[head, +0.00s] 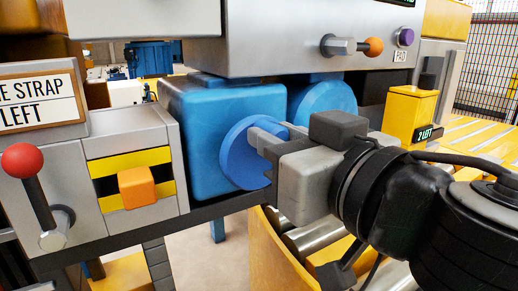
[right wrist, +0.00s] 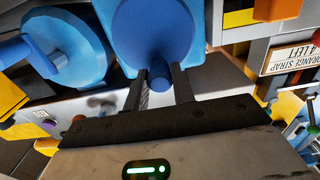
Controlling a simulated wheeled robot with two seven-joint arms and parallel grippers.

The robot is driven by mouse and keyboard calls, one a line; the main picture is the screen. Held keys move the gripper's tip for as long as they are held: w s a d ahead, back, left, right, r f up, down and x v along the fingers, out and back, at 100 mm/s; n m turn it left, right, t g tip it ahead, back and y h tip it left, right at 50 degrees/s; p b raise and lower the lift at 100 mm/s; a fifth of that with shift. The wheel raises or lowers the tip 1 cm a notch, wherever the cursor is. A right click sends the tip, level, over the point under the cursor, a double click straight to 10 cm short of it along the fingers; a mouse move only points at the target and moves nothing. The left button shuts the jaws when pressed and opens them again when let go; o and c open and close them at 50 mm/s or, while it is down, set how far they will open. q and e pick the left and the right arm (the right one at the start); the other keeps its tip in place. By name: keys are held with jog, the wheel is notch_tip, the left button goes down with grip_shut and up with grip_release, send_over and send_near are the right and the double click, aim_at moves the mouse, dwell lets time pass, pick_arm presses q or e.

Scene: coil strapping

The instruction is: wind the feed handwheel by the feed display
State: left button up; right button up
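A blue handwheel (head: 240,165) sits on the front of a blue housing (head: 195,125) in the head view. It also shows at the top of the right wrist view (right wrist: 153,30), with a small blue knob (right wrist: 159,84) standing out from it. My right gripper (head: 268,135) reaches the wheel's face from the right and partly hides it. In the right wrist view its fingers (right wrist: 160,85) are apart, one on each side of the knob, with a slim gap showing. My left gripper is not in view.
A second blue wheel (head: 326,100) is behind my gripper. A red-knobbed lever (head: 22,161) and an orange block (head: 136,187) are at the left. A grey panel above carries an orange-tipped handle (head: 373,47) and a purple button (head: 404,37). A yellow roller bed lies below.

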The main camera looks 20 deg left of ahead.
jog(key=c, duration=0.4)
jog(key=shift+w+d+f+m+b, duration=0.15)
jog(key=shift+w+f+m+b, duration=0.15)
jog(key=shift+m, duration=0.5)
jog(key=m, duration=0.3)
jog(key=shift+w+d+r, duration=0.1)
jog(key=shift+w+d, duration=0.2)
jog(key=shift+m, duration=0.3)
jog(key=m, duration=0.3)
jog(key=w+f+m, duration=0.1)
jog(key=shift+d, duration=0.4)
jog(key=shift+m, duration=0.4)
